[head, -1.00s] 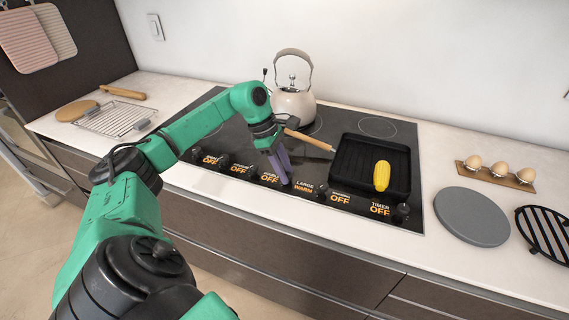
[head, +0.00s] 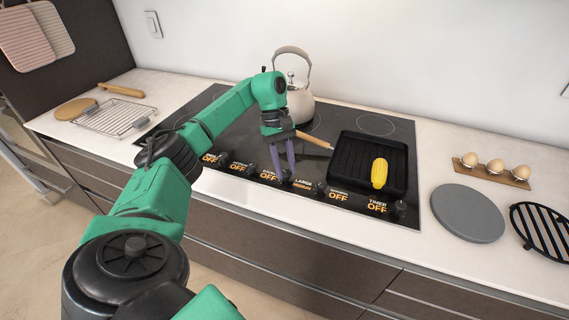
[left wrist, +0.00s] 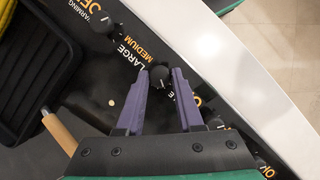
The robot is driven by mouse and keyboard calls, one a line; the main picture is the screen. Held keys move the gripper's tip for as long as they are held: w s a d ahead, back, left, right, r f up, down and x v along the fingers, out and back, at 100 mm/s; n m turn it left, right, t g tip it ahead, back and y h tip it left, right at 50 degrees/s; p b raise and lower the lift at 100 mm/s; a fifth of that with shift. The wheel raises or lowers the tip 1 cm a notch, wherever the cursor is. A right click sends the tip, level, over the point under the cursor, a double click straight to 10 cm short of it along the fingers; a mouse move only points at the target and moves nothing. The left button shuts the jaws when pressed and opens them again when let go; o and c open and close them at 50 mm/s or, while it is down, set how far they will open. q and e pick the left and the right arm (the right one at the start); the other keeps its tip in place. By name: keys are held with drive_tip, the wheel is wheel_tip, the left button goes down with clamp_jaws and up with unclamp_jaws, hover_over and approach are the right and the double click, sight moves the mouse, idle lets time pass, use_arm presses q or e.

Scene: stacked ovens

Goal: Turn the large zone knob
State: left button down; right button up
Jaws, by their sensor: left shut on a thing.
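The large zone knob (left wrist: 159,77) is a small black knob on the front of the cooktop. In the left wrist view it sits between the two purple fingertips of my left gripper (left wrist: 160,72), which is shut on it. The label beside it (left wrist: 134,52) reads LARGE MEDIUM. In the head view my left gripper (head: 284,178) reaches down to the front edge of the cooktop, and its fingers mostly hide the knob. My right gripper is not in view.
Other knobs, such as the warming one (left wrist: 102,22), stand in the same row. A black grill pan (head: 350,165) holding corn (head: 379,173) is to the right, its wooden handle (head: 314,139) close to my gripper. A kettle (head: 299,107) stands behind.

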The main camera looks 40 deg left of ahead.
use_arm(q)
drive_tip(key=shift+w+r+m, duration=0.1)
drive_tip(key=shift+m, duration=0.2)
drive_tip(key=c, duration=0.6)
unclamp_jaws()
drive_tip(key=shift+o, duration=0.2)
drive_tip(key=p+v, duration=0.5)
drive_tip(key=v, duration=0.9)
drive_tip(key=shift+a+r+p, duration=0.15)
drive_tip(key=shift+p, duration=0.15)
drive_tip(key=shift+w, duration=0.15)
